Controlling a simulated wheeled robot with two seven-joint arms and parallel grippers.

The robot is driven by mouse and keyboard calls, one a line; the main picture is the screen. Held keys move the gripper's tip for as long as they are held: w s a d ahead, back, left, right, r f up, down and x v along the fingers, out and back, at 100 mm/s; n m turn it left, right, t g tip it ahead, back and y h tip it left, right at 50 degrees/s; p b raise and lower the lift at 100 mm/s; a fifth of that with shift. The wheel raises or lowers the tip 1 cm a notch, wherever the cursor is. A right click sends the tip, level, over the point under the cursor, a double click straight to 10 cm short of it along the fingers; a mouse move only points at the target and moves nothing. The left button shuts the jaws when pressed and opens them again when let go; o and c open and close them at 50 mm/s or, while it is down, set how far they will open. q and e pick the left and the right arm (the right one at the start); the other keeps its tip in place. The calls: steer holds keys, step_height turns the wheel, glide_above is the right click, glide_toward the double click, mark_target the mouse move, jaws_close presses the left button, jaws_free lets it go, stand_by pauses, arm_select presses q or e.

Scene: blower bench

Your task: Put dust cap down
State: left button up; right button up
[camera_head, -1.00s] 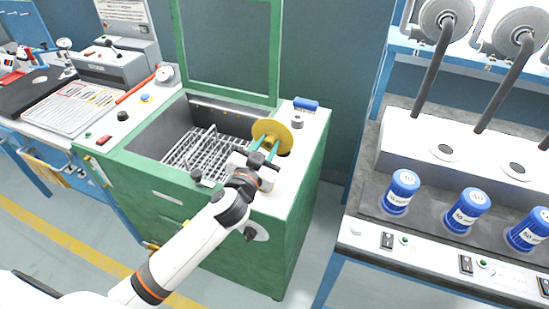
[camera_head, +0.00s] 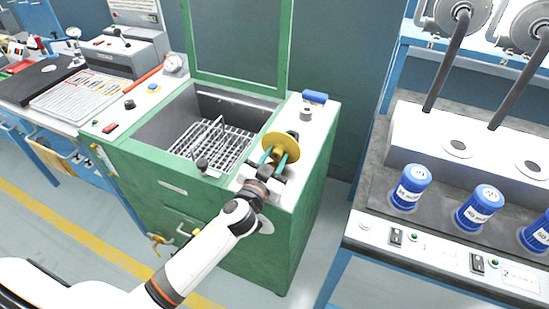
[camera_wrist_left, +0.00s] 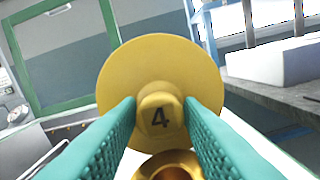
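The dust cap (camera_head: 289,142) is a yellow disc with a stubby knob. It is over the white right-hand top of the green machine. In the left wrist view the cap (camera_wrist_left: 150,75) shows a "4" on its knob, which sits between two teal fingers. My left gripper (camera_head: 275,161) is shut on this knob. A copper-coloured round part (camera_wrist_left: 170,166) shows just below the knob in the left wrist view. I cannot tell whether the cap touches the surface. My right gripper is not in view.
The green machine (camera_head: 235,225) has an open basin with a wire rack (camera_head: 212,142) left of the cap. A grey knob (camera_head: 306,114) and a blue item (camera_head: 315,97) stand behind. At right, a bench holds several blue-capped jars (camera_head: 410,187).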

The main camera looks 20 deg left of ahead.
arm_select(q)
steer(key=shift+o, duration=1.3)
steer(key=shift+r, duration=0.2)
steer(key=s+b, duration=0.2)
steer(key=s, duration=1)
steer(key=shift+a, duration=0.25)
